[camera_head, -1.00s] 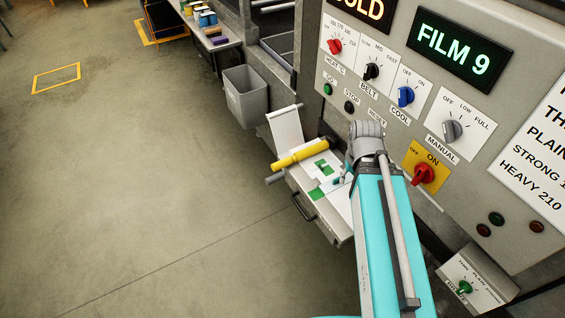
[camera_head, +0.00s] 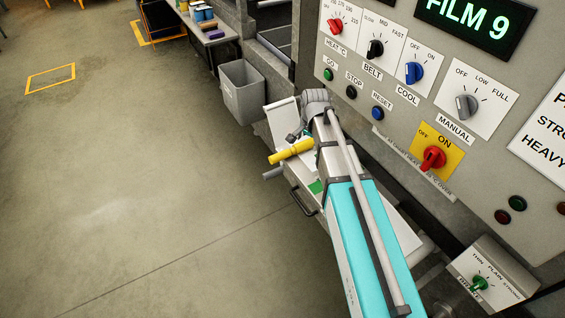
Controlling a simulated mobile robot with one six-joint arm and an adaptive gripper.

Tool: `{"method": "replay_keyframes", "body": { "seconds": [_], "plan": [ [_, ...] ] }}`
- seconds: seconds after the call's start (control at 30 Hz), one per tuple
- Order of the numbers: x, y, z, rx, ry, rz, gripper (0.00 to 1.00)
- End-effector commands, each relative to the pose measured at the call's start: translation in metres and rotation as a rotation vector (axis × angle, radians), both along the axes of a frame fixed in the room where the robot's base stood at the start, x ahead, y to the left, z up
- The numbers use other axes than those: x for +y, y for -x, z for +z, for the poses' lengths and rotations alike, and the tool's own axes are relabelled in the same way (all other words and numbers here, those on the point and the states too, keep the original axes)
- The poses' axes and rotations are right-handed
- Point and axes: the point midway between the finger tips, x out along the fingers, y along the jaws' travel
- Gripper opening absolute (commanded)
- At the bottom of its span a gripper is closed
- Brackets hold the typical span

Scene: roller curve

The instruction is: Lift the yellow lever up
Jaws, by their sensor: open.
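My gripper (camera_head: 296,136) is a small dark shape at the end of my arm, just above the lever's right part. It is open, and I cannot tell whether it touches the lever.
A grey control panel (camera_head: 400,112) with knobs and buttons stands close on the right. A drawer handle (camera_head: 304,203) juts out below the lever. A grey bin (camera_head: 243,92) stands behind. The floor (camera_head: 130,190) at the left is clear.

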Motion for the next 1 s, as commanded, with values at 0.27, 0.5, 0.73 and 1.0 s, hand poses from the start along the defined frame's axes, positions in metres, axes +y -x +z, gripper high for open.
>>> {"method": "replay_keyframes", "body": {
  "seconds": [0.27,0.5,0.73,1.0],
  "plan": [
    [0.065,-0.06,-0.034,-0.018,-0.068,-0.244,0.85],
    [0.082,-0.071,-0.038,-0.02,-0.089,-0.315,0.85],
    [0.082,-0.07,-0.037,-0.02,-0.089,-0.317,0.85],
    [0.083,-0.07,-0.04,-0.019,-0.089,-0.315,0.85]
  ]
}}
